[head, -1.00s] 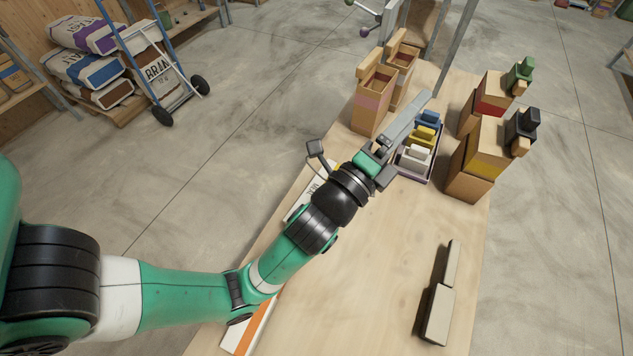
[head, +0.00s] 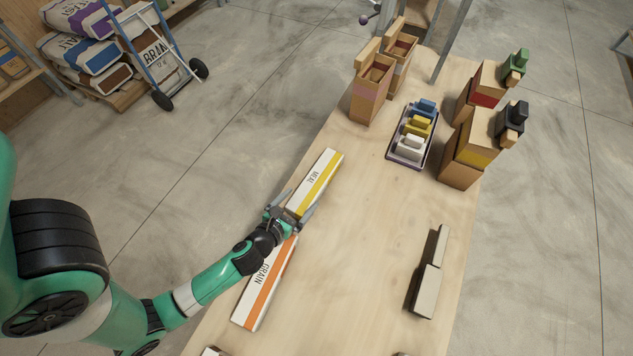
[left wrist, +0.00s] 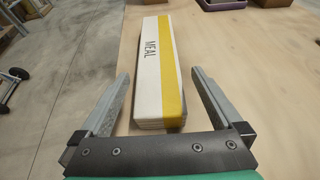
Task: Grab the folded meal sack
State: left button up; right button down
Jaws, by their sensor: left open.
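The folded meal sack (head: 322,178) is a long flat white bundle with a yellow stripe and the word MEAL, lying near the table's left edge. It also shows in the left wrist view (left wrist: 158,75), straight ahead. My left gripper (head: 296,202) is open at the sack's near end. In the left wrist view its two fingers (left wrist: 157,85) stand wide apart, one on each side of the near end, with gaps between them and the sack. My right gripper is not in view.
A folded grain sack (head: 262,290) with an orange stripe lies just nearer, beside my left wrist. A tray (head: 391,156) of coloured clips stands farther back among open cardboard boxes (head: 367,105). A grey-white block (head: 428,290) lies at right. The middle of the table (head: 365,230) is clear.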

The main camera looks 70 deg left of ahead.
aim_at(310, 189)
pick_arm(q)
jog(key=shift+w+a+f, duration=0.25)
jog(key=shift+w+a, duration=0.1)
jog(key=shift+w, duration=0.1)
jog(key=b+x, duration=0.1)
jog(key=x, duration=0.3)
jog(key=shift+a+f, duration=0.2)
jog(key=shift+w+a+f, duration=0.1)
jog(key=shift+w+a, duration=0.15)
jog(key=shift+w, duration=0.1)
jog(key=shift+c, duration=0.3)
jog(key=c, duration=1.2)
jog(key=shift+o, duration=0.2)
